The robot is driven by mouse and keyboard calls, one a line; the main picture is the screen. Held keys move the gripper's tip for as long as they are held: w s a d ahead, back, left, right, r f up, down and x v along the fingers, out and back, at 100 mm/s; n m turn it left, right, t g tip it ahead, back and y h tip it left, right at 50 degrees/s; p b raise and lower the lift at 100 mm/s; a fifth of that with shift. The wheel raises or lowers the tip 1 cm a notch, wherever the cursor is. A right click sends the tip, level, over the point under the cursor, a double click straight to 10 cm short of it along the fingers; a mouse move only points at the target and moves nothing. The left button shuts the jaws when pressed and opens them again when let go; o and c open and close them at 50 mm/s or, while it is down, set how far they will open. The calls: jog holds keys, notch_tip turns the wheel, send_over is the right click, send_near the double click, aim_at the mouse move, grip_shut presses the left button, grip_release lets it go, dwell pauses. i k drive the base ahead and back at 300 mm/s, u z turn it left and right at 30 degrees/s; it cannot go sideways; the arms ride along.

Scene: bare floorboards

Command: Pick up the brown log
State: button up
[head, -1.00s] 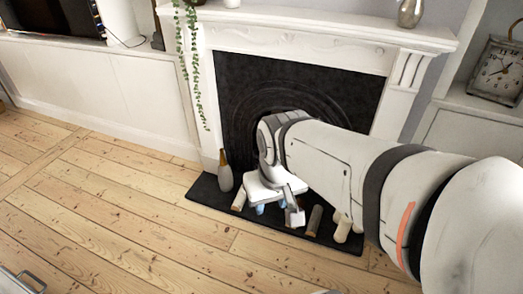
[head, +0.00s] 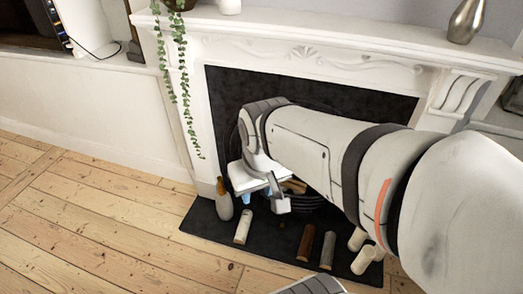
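The brown log (head: 306,243) stands or lies on the black hearth slab, right of the middle, in the head view. It is a short dark reddish-brown cylinder. My gripper (head: 258,196) hangs over the left part of the hearth, up and left of the brown log and apart from it.
A grey cylinder (head: 328,250) is close right of the brown log. Cream cylinders (head: 364,261) stand further right, and another cream one (head: 243,227) is left. A white-and-gold bottle (head: 224,202) is at the hearth's left. The fireplace surround (head: 190,120) rises behind. The floor (head: 110,235) is clear.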

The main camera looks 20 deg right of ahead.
aim_at(304, 252)
jog(key=z, duration=0.2)
jog(key=i, duration=0.25)
jog(key=z, duration=1.7)
jog(key=i, duration=0.5)
jog(key=u, duration=0.05)
